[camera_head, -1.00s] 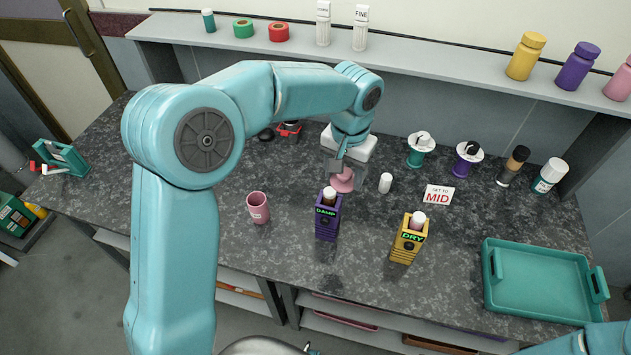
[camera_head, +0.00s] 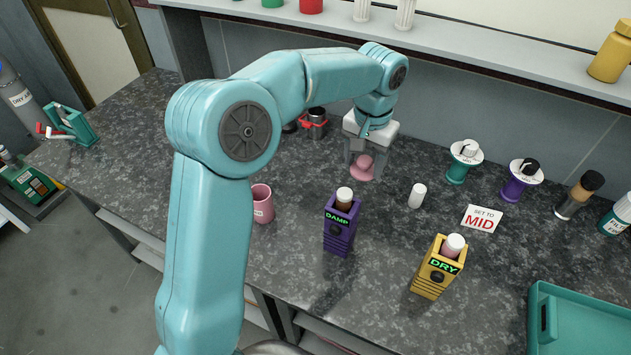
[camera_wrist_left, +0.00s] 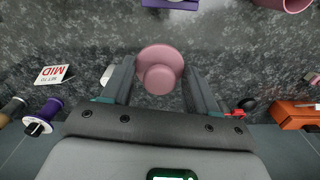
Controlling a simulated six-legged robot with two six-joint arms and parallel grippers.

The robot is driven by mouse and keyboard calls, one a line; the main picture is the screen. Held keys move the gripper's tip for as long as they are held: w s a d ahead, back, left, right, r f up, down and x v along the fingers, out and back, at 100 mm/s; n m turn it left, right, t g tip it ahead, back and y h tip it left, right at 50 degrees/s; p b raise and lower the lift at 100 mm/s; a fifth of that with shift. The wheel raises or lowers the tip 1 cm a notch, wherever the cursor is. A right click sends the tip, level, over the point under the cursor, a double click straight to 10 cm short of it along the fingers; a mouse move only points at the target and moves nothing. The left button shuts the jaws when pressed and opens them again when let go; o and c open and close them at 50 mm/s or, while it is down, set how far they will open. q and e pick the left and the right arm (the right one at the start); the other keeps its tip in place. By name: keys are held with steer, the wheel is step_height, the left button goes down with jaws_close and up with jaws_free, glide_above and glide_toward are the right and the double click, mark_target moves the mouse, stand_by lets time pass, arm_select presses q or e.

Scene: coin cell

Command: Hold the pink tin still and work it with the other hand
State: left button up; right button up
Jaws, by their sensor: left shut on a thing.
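The pink tin (camera_head: 361,174) stands on the dark speckled counter, with a wide round base and a narrower round top. My left gripper (camera_head: 363,157) points down over it and is shut on it. In the left wrist view the tin (camera_wrist_left: 160,57) shows between the two grey fingers, its round top facing the camera. The far side of the tin is hidden in the head view. My right gripper is in neither view.
A pink cup (camera_head: 262,204), a purple DAMP holder (camera_head: 340,238) and a yellow DRY holder (camera_head: 434,281) stand nearer the front. A white capped cylinder (camera_head: 417,195) and a MID sign (camera_head: 481,218) are to the right. A green tray (camera_head: 541,312) lies front right.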

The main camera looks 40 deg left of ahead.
arm_select(q)
steer(key=n, duration=0.2)
glide_above(327, 199)
step_height(327, 199, down, 14)
steer(key=shift+d+r, duration=0.1)
steer(key=shift+r, duration=0.1)
steer(key=shift+f, duration=2.45)
steer(key=shift+f+b, duration=0.15)
steer(key=shift+b, duration=0.15)
steer(key=o, duration=1.2)
steer(key=shift+c, duration=0.2)
step_height(327, 199, up, 12)
steer(key=shift+r, duration=0.2)
